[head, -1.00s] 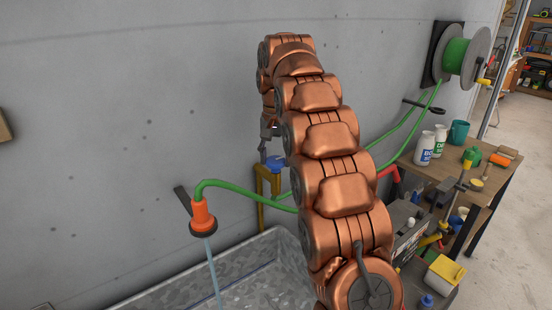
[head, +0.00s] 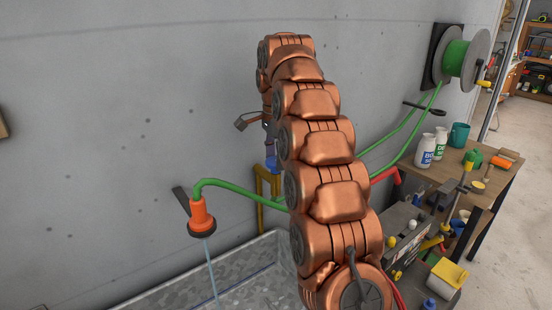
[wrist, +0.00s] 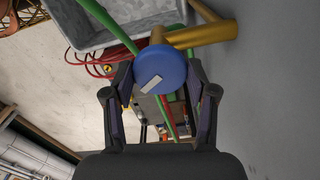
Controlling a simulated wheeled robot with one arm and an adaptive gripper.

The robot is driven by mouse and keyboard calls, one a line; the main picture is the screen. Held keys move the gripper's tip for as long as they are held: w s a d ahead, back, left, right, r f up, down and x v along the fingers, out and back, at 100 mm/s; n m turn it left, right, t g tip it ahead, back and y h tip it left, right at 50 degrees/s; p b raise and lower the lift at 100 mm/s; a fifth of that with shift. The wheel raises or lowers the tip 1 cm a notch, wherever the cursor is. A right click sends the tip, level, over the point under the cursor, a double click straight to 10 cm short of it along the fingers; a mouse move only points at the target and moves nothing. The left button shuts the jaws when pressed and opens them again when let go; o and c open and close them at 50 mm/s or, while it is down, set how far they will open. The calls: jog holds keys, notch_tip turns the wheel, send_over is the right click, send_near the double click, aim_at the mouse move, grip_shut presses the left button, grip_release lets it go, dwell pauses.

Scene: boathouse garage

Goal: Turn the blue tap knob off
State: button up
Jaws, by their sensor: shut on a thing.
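The blue tap knob (wrist: 160,66) is a round disc with a white bar mark, on a brass tap pipe (wrist: 205,34). In the wrist view it sits between the two fingers of my gripper (wrist: 161,70), which is shut on it. In the head view the knob (head: 271,163) is partly hidden by my arm, and one part of my gripper (head: 252,122) sticks out to the left above it. A thin stream of water (head: 211,268) falls from the orange nozzle (head: 202,216) of the green hose.
A grey metal trough (head: 165,290) stands below the nozzle. The green hose (head: 235,187) runs behind my arm toward the reel (head: 462,54) on the wall. A wooden bench (head: 497,183) with bottles and tools stands on the right.

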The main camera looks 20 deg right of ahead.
jog(key=m, duration=0.6)
jog(key=shift+m, duration=0.3)
dwell(0.5)
jog(key=o, duration=1.2)
jog(key=shift+c, duration=0.2)
